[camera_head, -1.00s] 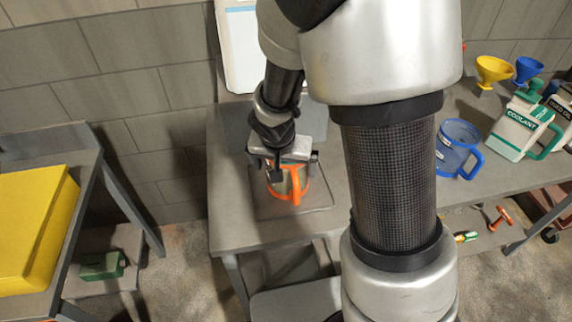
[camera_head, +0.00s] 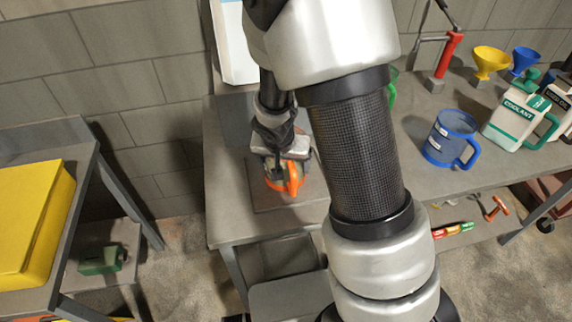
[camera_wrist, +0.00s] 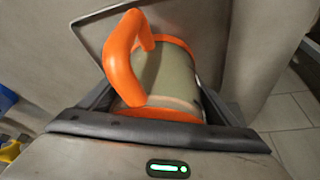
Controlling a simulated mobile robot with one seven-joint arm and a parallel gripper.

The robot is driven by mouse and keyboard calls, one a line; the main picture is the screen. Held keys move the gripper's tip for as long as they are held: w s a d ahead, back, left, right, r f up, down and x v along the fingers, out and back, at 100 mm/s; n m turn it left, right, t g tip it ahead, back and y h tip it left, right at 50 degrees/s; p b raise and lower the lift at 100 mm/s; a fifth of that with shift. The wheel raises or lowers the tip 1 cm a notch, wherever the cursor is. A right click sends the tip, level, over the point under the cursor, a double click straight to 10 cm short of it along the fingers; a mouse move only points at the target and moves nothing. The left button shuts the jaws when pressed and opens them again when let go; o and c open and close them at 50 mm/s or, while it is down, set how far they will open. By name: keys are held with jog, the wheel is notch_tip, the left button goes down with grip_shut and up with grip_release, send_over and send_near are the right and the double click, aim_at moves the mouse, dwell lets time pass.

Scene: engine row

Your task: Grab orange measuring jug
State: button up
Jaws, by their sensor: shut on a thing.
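The orange measuring jug (camera_head: 291,180) stands near the left end of the grey workbench, partly hidden by my gripper in the head view. In the wrist view the jug (camera_wrist: 165,75) has a greenish clear body, orange rims and an orange handle on its left side. My gripper (camera_head: 283,163) is over the jug from above, with a finger on each side of its body. It is shut on the jug. The finger pads are mostly hidden in both views. The jug's base is on or very close to a flat tray (camera_head: 265,202); I cannot tell which.
A blue measuring jug (camera_head: 450,140) stands to the right on the bench (camera_head: 235,225), beyond my arm. Coolant jugs (camera_head: 512,122), a yellow funnel (camera_head: 490,62) and a blue funnel (camera_head: 524,60) stand farther right. A yellow box (camera_head: 30,225) lies on a separate left table.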

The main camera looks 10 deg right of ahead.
aim_at(294, 172)
jog(key=shift+w+r, duration=0.1)
jog(key=shift+c, duration=1.4)
jog(key=shift+s+a+r, duration=0.3)
jog(key=shift+s+r, duration=0.35)
jog(key=shift+r, duration=0.05)
jog(key=s+a+r+b, duration=0.1)
jog(key=s+a+r, duration=0.1)
jog(key=s, duration=0.3)
jog(key=s+a+r+b, duration=0.1)
jog(key=s+a+r, duration=0.1)
jog(key=s+r, duration=0.2)
jog(key=shift+s+a+r, duration=0.25)
jog(key=shift+s+a, duration=0.05)
jog(key=shift+s, duration=0.85)
